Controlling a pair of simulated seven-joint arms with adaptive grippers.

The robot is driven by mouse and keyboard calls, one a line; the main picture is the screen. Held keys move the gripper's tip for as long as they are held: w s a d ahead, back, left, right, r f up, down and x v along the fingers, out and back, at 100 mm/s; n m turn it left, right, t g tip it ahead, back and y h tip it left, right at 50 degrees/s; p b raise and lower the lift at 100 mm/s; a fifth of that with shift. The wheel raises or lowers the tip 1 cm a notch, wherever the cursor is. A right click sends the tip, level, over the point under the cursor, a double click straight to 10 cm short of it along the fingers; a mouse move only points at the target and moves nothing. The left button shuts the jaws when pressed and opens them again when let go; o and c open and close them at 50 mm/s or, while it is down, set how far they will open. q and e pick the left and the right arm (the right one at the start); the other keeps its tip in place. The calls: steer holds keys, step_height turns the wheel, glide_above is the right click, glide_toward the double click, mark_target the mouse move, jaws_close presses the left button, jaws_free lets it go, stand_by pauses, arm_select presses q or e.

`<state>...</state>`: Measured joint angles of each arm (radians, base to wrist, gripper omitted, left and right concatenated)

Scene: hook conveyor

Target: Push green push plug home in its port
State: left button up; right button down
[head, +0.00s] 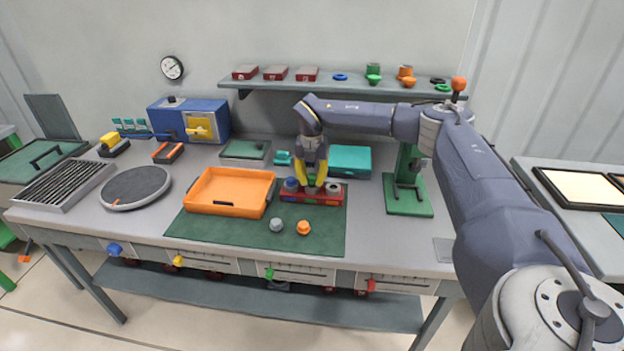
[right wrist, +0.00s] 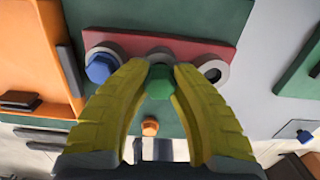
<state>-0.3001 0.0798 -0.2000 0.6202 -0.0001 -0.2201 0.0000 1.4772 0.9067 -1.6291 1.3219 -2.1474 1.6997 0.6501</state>
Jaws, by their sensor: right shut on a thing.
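The red port block (head: 328,200) stands on the green mat, and it fills the top of the right wrist view (right wrist: 160,43). My right gripper (head: 311,188) points down at its middle port. In the right wrist view its yellow fingers (right wrist: 160,75) are shut on the green push plug (right wrist: 159,86). The plug is lined up with the middle port, whose grey collar shows behind it. How deep the plug sits is hidden. A blue plug (right wrist: 98,68) is in the left port. The right port (right wrist: 212,72) shows an open dark hole. My left gripper is not in view.
A grey plug (head: 277,224) and an orange plug (head: 303,228) lie on the green mat (head: 240,236) in front of the block. An orange tray (head: 228,209) is close on the left. A teal box (head: 351,160) and green press (head: 408,205) stand behind and right.

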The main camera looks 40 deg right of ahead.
steer(key=shift+f, duration=0.65)
stand_by(1.0)
steer(key=c, duration=1.1)
jaws_free()
steer(key=shift+c, duration=0.2)
steer(key=shift+r, duration=0.1)
